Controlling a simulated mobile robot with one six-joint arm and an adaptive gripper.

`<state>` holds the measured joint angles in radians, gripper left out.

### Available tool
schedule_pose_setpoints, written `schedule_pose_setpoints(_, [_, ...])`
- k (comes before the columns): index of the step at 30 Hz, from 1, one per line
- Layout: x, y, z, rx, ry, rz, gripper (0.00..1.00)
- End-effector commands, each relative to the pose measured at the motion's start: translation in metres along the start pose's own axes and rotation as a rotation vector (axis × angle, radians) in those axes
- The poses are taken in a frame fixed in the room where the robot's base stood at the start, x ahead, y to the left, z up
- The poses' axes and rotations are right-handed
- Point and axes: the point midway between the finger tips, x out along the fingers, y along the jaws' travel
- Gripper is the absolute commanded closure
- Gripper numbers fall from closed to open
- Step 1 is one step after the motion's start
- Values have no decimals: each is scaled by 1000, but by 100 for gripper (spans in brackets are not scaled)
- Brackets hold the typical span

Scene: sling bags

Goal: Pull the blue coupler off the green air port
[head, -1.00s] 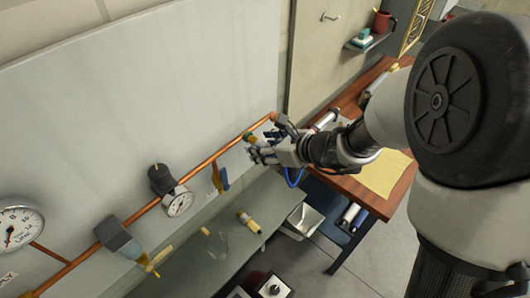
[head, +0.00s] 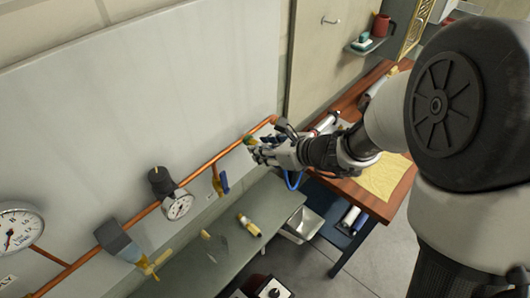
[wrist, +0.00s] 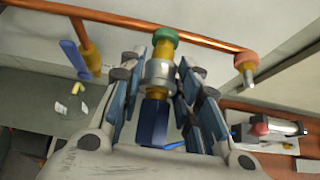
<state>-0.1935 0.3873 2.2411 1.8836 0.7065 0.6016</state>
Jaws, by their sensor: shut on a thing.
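The green air port (wrist: 164,35) hangs from the copper pipe in the wrist view, with a brass stem below its green ring. The blue coupler (wrist: 153,122) is in line below it, with a silver collar (wrist: 159,72) at its upper end against the brass. No clear gap shows between collar and stem. My gripper (wrist: 163,95) is shut on the coupler, its fingers on both sides. In the head view my gripper (head: 262,153) is at the wall pipe and hides the coupler. The green port (head: 249,139) shows just beside the fingers.
A grey shelf (head: 225,262) lies below. A wooden bench (head: 375,200) stands right. A blue hose (head: 291,181) hangs under my gripper.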

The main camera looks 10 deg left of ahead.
Motion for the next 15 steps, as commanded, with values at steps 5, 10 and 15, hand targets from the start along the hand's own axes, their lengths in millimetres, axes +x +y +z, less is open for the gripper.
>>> schedule_pose_setpoints(5, [-3,0,-3,1,1,-1,98])
schedule_pose_setpoints(10, [-9,-1,-6,1,1,-2,98])
schedule_pose_setpoints(15, [-15,-1,-10,0,0,-1,98])
